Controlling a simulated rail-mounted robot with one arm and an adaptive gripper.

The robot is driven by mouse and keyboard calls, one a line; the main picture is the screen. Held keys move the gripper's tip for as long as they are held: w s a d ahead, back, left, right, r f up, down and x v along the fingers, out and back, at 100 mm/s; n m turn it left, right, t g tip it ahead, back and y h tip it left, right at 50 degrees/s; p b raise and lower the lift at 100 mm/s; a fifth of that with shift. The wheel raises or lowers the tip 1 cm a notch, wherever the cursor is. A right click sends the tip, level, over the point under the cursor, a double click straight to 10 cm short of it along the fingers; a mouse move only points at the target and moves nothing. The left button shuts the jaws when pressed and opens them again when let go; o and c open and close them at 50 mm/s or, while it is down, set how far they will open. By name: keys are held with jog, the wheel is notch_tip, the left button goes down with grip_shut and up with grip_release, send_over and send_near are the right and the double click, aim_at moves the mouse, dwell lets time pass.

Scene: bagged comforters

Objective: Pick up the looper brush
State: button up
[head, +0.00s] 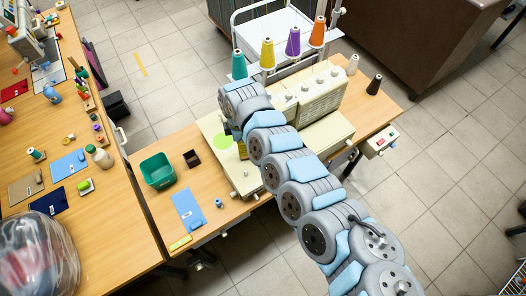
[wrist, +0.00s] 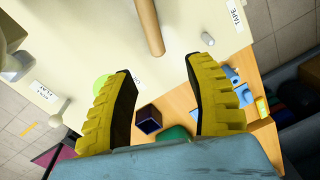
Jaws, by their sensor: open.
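In the wrist view, a smooth tan-brown rod (wrist: 149,25) runs from the top edge down toward the space between my fingertips. It looks like a wooden handle, perhaps the looper brush's; its far end is out of frame, so I cannot tell for sure. It lies over the cream sewing machine (wrist: 85,30). My gripper (wrist: 157,66) has its yellow fingers wide apart, with nothing between them, and the rod's near end is just beyond the tips. In the head view, my gripper (head: 241,150) is low over the left part of the machine (head: 315,95), and my arm hides the rod.
Cones of thread (head: 293,42) stand behind the machine. A green bin (head: 157,171), a small dark box (head: 192,158) and a blue card (head: 188,209) lie left of it. A cluttered table (head: 110,222) is further left. A light-green disc (head: 222,141) is beside my gripper.

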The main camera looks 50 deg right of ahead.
jog(key=shift+s+d+f+b, duration=0.1)
jog(key=shift+f+b, duration=0.15)
jog(key=shift+f, duration=1.9)
jog(key=shift+s+d+f+b, duration=0.1)
jog(key=shift+f+b, duration=0.1)
jog(key=shift+f, duration=1.9)
grip_shut()
